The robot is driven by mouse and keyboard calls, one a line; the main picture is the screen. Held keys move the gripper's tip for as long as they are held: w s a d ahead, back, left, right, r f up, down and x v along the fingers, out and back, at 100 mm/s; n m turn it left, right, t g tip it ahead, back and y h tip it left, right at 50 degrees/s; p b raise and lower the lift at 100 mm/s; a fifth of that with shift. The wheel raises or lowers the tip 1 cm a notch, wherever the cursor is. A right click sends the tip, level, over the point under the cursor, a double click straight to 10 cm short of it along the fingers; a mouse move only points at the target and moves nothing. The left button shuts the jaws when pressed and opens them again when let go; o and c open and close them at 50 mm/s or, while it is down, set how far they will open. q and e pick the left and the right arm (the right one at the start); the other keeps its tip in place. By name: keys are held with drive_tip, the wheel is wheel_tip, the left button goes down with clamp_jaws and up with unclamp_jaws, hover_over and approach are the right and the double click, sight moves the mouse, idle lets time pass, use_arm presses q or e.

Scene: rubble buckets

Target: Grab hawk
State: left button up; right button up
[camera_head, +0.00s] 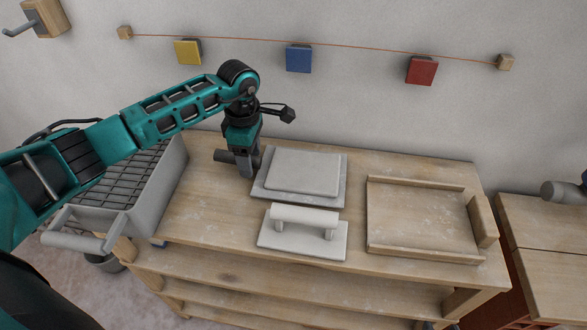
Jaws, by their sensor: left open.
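The hawk (298,174) appears to be the flat grey square plate with a pale slab on it, lying on the wooden bench top. A short dark cylinder (224,156) sticks out level at its left. I cannot tell whether it is the hawk's handle. My left gripper (244,168) points down at the plate's left edge, by this cylinder, and is open. The gripper hides part of the cylinder, and I cannot tell whether they touch. My right gripper is not in view.
A pale float with a raised handle (303,228) lies in front of the hawk. A wooden board with raised edges (420,220) lies right. A grey bucket with a grid (160,190) stands left. Coloured blocks hang along a wall string (345,43). Bare bench shows front left.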

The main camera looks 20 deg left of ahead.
use_arm(q)
drive_tip(key=shift+f, duration=0.4)
drive_tip(key=shift+c, duration=0.3)
clamp_jaws()
drive_tip(key=shift+r, duration=0.15)
